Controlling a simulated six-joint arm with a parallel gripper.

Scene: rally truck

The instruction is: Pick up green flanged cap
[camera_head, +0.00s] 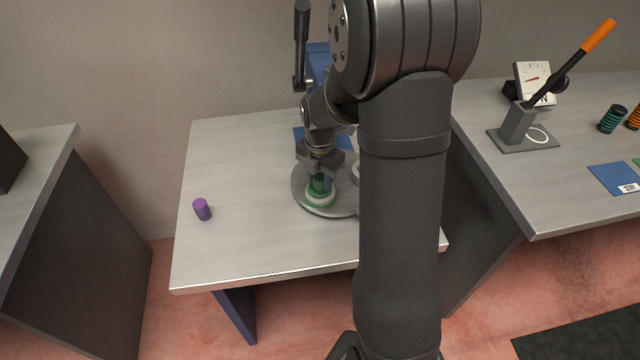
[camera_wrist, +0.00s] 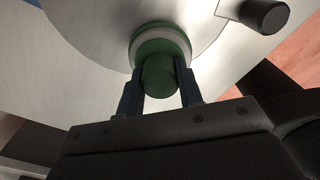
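The green flanged cap (camera_head: 319,187) sits on a white ring (camera_head: 319,200) at the left part of a round grey plate on the middle table. In the wrist view the green cap (camera_wrist: 159,76) shows its narrow end between my two dark fingers, with its wider flange and a white band behind. My gripper (camera_head: 320,174) points down at the cap from above, one finger on each side. The fingers lie very close to the cap's sides; whether they press on it I cannot tell. My arm hides part of the plate.
A purple cylinder (camera_head: 202,209) stands at the left of the table. In the wrist view a dark round knob (camera_wrist: 264,16) is at upper right. The right table holds a lever with an orange grip (camera_head: 598,36), a gauge (camera_head: 535,80) and a ribbed dark-teal cylinder (camera_head: 612,119). The table's front left is clear.

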